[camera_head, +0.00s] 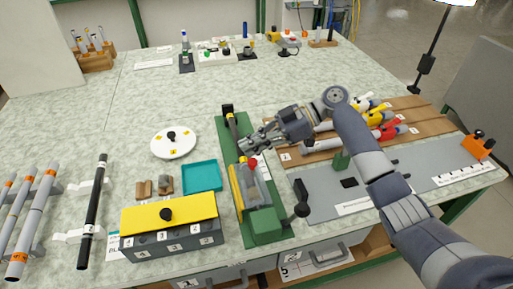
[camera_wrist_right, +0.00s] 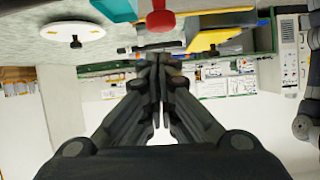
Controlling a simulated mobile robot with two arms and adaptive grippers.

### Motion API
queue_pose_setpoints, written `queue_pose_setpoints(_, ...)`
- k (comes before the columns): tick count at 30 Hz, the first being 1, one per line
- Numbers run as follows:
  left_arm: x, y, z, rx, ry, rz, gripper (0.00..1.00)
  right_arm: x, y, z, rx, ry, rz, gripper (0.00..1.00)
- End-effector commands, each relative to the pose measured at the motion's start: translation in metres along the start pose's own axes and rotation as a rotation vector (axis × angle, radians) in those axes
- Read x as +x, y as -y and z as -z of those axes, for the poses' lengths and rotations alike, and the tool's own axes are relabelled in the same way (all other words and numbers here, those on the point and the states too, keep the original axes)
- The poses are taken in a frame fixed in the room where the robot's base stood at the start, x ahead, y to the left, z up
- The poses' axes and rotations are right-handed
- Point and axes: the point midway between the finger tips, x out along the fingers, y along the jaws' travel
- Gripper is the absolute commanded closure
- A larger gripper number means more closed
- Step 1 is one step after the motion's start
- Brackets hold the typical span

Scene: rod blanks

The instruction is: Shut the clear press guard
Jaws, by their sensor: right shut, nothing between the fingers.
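The press (camera_head: 265,226) is a long green unit in the middle of the bench, with yellow side plates (camera_head: 237,190). A see-through greyish guard (camera_head: 256,186) shows at its near half, and I cannot tell its exact angle. A red knob (camera_head: 253,162) stands at the guard's far end. My right gripper (camera_head: 243,147) is shut and empty just beyond the knob, above the press. In the right wrist view the shut fingertips (camera_wrist_right: 157,60) point toward the red knob (camera_wrist_right: 160,20), with a visible gap. My left gripper is not in view.
A yellow-lidded box (camera_head: 168,213), a teal tray (camera_head: 202,177) and a white round plate (camera_head: 173,143) lie left of the press. A black-knobbed lever (camera_head: 301,209) stands at its right. Wooden racks with coloured-ended tools (camera_head: 375,117) lie under my right arm.

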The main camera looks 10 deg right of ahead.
Motion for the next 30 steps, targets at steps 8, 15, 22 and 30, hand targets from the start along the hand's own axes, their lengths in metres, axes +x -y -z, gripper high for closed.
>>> queue_pose_setpoints(8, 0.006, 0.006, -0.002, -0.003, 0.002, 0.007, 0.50, 0.003, 0.000, -0.002, -0.002, 0.000, 0.000, 1.00)
queue_pose_setpoints(15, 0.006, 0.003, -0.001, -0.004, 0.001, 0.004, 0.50, 0.003, 0.000, -0.002, -0.001, 0.001, 0.000, 1.00)
queue_pose_setpoints(22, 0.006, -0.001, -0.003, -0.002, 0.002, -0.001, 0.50, 0.002, 0.000, -0.002, -0.001, 0.001, -0.001, 1.00)
queue_pose_setpoints(30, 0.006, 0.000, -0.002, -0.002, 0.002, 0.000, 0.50, -0.034, -0.001, -0.002, 0.000, 0.002, -0.003, 1.00)
